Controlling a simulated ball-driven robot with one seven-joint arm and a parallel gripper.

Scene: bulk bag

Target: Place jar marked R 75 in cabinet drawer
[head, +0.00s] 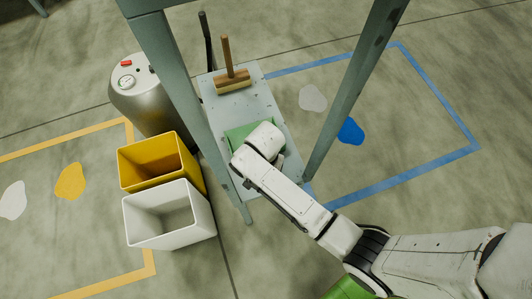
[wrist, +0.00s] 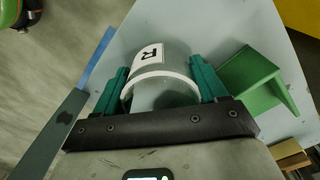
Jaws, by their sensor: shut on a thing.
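A grey cylindrical jar (wrist: 165,62) with a white rim and a white label showing an R sits between the green fingers of my gripper (wrist: 160,68) in the wrist view. The fingers are closed against its two sides. No number can be read on the label. The jar is over the grey table top (wrist: 225,25); I cannot tell whether it touches it. In the head view my arm hides the jar and the fingers above the table (head: 262,98). No cabinet drawer can be made out.
A green angled block (wrist: 255,82) is just right of the jar; its green also shows in the head view (head: 238,135). A brush (head: 234,82) stands at the table's far end. Table-frame posts (head: 345,100) rise nearby. Yellow (head: 145,165) and white bins (head: 170,225) stand left.

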